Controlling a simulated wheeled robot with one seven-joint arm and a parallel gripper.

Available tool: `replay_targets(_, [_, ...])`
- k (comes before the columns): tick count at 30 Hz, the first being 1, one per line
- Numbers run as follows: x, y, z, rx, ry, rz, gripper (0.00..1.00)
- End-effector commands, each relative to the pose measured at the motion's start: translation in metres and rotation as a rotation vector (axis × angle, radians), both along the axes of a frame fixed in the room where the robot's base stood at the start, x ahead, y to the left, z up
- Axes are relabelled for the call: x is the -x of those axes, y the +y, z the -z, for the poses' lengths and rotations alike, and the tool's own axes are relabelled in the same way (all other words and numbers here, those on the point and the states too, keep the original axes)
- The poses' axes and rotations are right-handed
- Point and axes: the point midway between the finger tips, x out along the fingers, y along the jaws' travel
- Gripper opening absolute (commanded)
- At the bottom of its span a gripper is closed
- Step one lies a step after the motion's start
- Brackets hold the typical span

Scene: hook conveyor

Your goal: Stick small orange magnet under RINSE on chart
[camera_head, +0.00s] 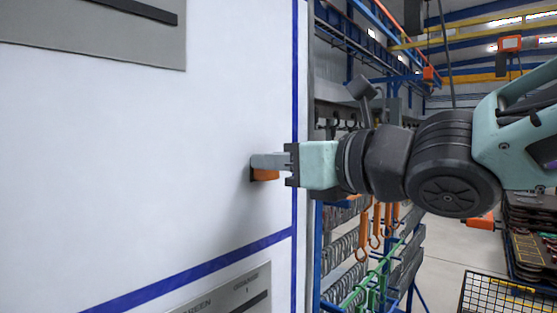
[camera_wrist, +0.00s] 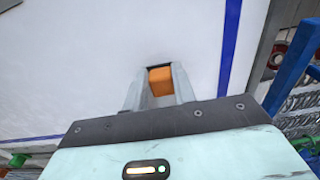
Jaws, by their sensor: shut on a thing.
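My gripper (camera_head: 270,163) is shut on the small orange magnet (camera_head: 265,175) and reaches in from the right. In the wrist view the orange magnet (camera_wrist: 160,80) sits between the two fingers of my gripper (camera_wrist: 160,88). A dark edge shows at the far side of the magnet, against the white chart (camera_head: 130,170). The magnet is at or very near the chart's face; I cannot tell whether it touches. No RINSE label can be read.
A grey plate with a dark bar (camera_head: 95,30) is at the chart's upper left. To the right stand a blue frame with hanging orange hooks (camera_head: 376,222), a green rail and a black wire basket with a yellow rim (camera_head: 500,298). The chart face around the magnet is clear.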

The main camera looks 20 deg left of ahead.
Motion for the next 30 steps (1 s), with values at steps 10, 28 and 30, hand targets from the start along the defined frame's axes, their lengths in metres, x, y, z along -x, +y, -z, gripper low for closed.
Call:
replay_targets(10, [0.004,-0.009,0.000,-0.001,0.000,0.000,0.08])
replay_targets(28, [0.012,-0.031,0.000,0.000,-0.001,0.000,0.08])
replay_targets(30, [0.013,-0.033,0.000,-0.001,0.000,0.001,0.08])
